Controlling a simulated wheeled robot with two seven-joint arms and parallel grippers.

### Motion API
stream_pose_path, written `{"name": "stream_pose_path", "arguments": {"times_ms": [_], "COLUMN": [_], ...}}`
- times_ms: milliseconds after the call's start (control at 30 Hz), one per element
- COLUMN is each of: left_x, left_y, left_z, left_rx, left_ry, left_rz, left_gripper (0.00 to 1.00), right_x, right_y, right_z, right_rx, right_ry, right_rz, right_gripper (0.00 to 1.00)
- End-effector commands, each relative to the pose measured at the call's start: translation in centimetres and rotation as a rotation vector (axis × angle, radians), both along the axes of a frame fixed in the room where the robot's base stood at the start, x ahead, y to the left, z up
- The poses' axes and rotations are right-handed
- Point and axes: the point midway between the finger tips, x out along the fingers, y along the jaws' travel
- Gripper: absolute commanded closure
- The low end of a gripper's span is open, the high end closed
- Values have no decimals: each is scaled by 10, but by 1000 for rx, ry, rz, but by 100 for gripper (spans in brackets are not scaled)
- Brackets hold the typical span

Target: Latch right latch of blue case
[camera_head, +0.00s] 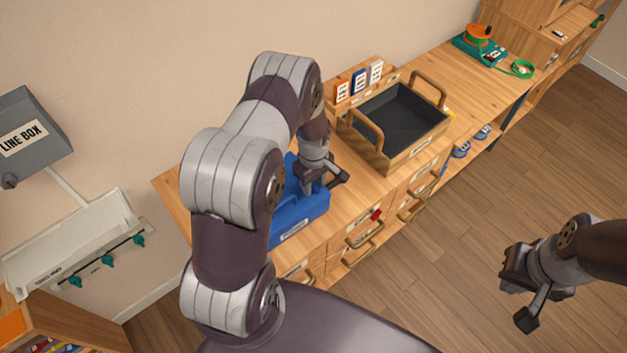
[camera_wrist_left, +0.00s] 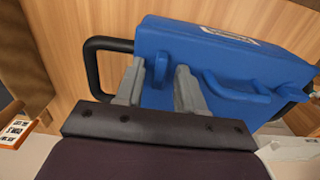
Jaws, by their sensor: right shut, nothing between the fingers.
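The blue case (camera_head: 300,215) stands on the wooden workbench, partly hidden behind my left arm in the head view. In the left wrist view the blue case (camera_wrist_left: 220,50) fills the upper middle, with a blue carry handle (camera_wrist_left: 240,92) on its near side. My left gripper (camera_head: 332,178) is at the case in the head view. In the wrist view the left gripper (camera_wrist_left: 162,85) has its fingers apart at the case's near side, on either side of a small blue part (camera_wrist_left: 160,72); contact is unclear. My right gripper (camera_head: 520,288) is shut and empty, over the floor at far right.
A wooden tray (camera_head: 397,165) with raised handles stands on the bench right of the case. Drawers with handles (camera_head: 362,245) line the bench front. A teal device (camera_head: 478,52) sits at the far end. Open floor surrounds my right gripper.

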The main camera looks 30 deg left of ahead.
Motion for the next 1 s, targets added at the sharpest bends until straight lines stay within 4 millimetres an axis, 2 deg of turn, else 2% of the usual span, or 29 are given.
{"name": "stream_pose_path", "arguments": {"times_ms": [67,200,633,1000], "left_x": [0,0,1,1], "left_y": [0,0,0,0], "left_z": [0,0,0,0], "left_rx": [0,0,1,1], "left_ry": [0,0,-1,-1], "left_rz": [0,0,-51,-328], "left_gripper": [62,100,100,100], "right_x": [0,0,0,0], "right_y": [0,0,0,0], "right_z": [0,0,-2,-10], "right_rx": [0,0,0,0], "right_ry": [0,0,0,0], "right_rz": [0,0,0,0], "right_gripper": [100,100,100,100]}}
